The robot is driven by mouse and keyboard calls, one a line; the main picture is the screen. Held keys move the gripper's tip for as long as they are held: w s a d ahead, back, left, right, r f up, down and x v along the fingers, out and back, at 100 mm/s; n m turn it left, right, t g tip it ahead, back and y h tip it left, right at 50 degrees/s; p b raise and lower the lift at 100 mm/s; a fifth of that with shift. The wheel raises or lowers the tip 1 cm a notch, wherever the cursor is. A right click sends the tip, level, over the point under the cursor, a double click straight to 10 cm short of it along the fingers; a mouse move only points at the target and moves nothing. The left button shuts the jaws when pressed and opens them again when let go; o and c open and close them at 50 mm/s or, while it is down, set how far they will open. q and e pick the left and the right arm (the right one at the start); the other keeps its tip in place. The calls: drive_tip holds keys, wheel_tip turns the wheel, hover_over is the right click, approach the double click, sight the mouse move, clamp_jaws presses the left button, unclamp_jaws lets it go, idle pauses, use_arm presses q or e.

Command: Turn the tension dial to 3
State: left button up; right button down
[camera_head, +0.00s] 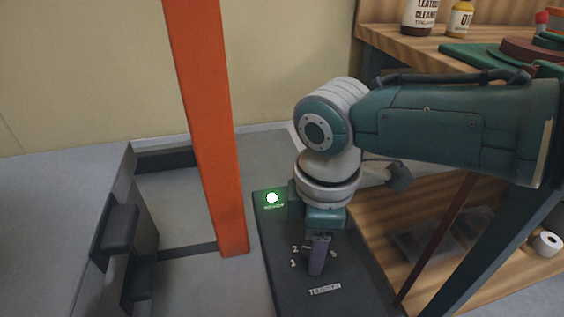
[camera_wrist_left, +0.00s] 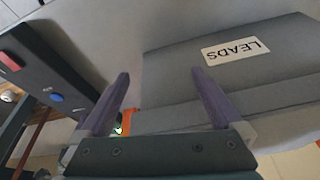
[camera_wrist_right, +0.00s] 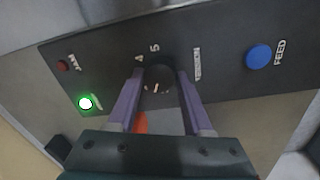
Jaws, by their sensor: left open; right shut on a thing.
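The black tension dial (camera_wrist_right: 158,80) sits on a dark panel (camera_wrist_right: 225,60) in the right wrist view, beside the word TENSION. My right gripper (camera_wrist_right: 158,80) is shut on the dial, one finger on each side. A short white mark shows on the dial's face; numerals 4 and 5 show above it. In the head view my right gripper (camera_head: 318,262) points down at the panel (camera_head: 345,295) and hides the dial; numerals 1 and 2 show left of its fingers. My left gripper (camera_wrist_left: 160,75) is open and empty in the left wrist view.
On the dial's panel are a lit green button (camera_wrist_right: 85,103), a small red one (camera_wrist_right: 62,65) and a blue FEED button (camera_wrist_right: 258,57). An orange post (camera_head: 208,130) stands left of the panel.

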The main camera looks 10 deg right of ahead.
drive_tip(key=m, duration=0.3)
drive_tip(key=shift+a+m+p, duration=0.1)
drive_tip(key=shift+m+p, duration=0.3)
drive_tip(key=m, duration=0.2)
drive_tip(key=shift+m, duration=0.4)
drive_tip(key=m, duration=0.5)
drive_tip(key=shift+w+g+h, duration=0.1)
drive_tip(key=shift+g+h, duration=0.2)
drive_tip(key=shift+m, duration=0.4)
drive_tip(key=shift+c, duration=1.6)
unclamp_jaws()
wheel_tip(320, 180, up, 10)
drive_tip(key=p, duration=0.8)
drive_tip(key=shift+a, duration=0.3)
